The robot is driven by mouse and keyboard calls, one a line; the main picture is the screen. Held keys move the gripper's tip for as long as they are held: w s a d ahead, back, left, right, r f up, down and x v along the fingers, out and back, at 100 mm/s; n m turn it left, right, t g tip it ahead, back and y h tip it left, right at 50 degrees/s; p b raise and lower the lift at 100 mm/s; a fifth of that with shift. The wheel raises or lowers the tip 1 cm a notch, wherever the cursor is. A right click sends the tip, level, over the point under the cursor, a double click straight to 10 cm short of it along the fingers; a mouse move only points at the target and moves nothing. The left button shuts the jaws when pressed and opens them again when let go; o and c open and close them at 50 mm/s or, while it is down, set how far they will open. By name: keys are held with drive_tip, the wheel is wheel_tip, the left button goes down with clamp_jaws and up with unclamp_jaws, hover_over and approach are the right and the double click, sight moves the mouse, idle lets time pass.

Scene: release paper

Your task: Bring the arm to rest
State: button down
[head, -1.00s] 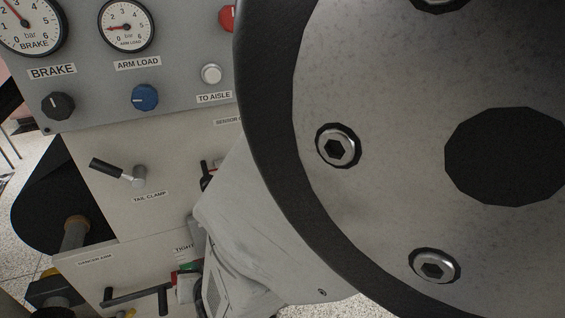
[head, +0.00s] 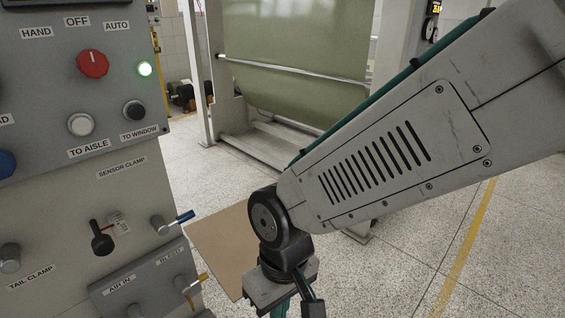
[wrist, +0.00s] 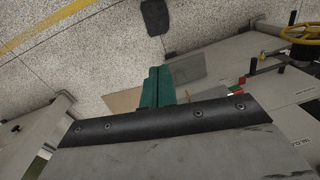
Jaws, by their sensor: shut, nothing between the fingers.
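My gripper (head: 296,304) hangs below my arm at the bottom of the head view, with its fingertips cut off by the frame edge. In the wrist view its two teal fingers (wrist: 157,84) lie side by side, shut with nothing between them, over the speckled floor. My arm's grey link runs from the upper right down to the wrist. The gripper is to the right of the grey control cabinet (head: 62,228), apart from it and touching nothing that I can see.
A brown sheet (head: 222,245) lies on the floor. A green web (head: 290,50) hangs behind. Open floor (head: 400,272) lies to the right, with a yellow line.

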drive_tip(key=s+d+r+m+t, duration=0.1)
drive_tip(key=d+r+m, duration=0.3)
drive_tip(key=d, duration=0.9)
drive_tip(key=s+d+r+m+t, duration=0.1)
drive_tip(key=s+d+r+m, duration=0.2)
drive_tip(key=d+r, duration=0.7)
drive_tip(key=d, duration=0.4)
drive_tip(key=shift+d+m+h, duration=0.2)
drive_tip(key=shift+m+h, duration=0.2)
